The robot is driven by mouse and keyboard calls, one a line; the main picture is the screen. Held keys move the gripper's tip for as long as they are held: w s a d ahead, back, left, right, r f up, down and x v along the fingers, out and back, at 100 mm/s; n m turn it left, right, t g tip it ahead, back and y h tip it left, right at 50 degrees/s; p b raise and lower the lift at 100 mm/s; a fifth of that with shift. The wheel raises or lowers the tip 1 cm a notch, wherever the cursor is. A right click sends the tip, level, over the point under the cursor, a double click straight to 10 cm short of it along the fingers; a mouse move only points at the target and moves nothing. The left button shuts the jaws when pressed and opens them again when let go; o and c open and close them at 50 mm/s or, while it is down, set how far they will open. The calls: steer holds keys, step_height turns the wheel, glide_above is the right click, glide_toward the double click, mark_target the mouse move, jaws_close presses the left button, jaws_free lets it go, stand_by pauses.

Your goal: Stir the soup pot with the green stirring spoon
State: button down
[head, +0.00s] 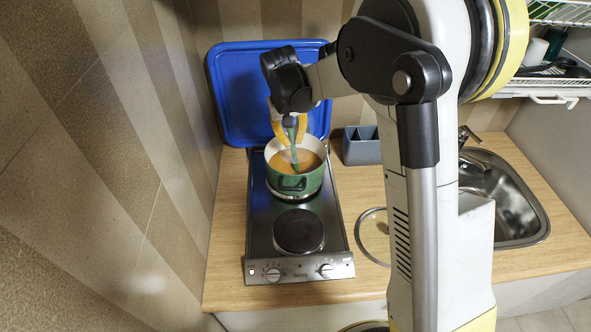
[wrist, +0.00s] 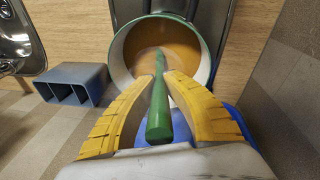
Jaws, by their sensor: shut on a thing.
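The green soup pot (head: 295,183) stands on the rear plate of the hob, with orange-brown soup (head: 308,160) inside. The pot (wrist: 116,62) also shows in the wrist view, open end facing the camera. The green stirring spoon (wrist: 159,112) is between my gripper's yellow fingers (wrist: 160,85), its lower end reaching into the soup, where it is hidden. In the head view the spoon (head: 293,150) stands steeply in the pot. My gripper (head: 290,128) is above the pot, shut on the spoon's handle.
The front hob plate (head: 299,231) is empty. A glass lid (head: 374,238) lies on the counter right of the hob. A blue-grey divided holder (head: 361,147) stands right of the pot. A blue board (head: 236,100) leans behind. The sink (head: 497,195) is at the right.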

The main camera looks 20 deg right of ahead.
steer(key=shift+r, duration=0.1)
steer(key=shift+r+p, duration=3.4)
steer(key=shift+r, duration=2.05)
steer(key=shift+r+p, duration=1.25)
steer(key=shift+r, duration=0.8)
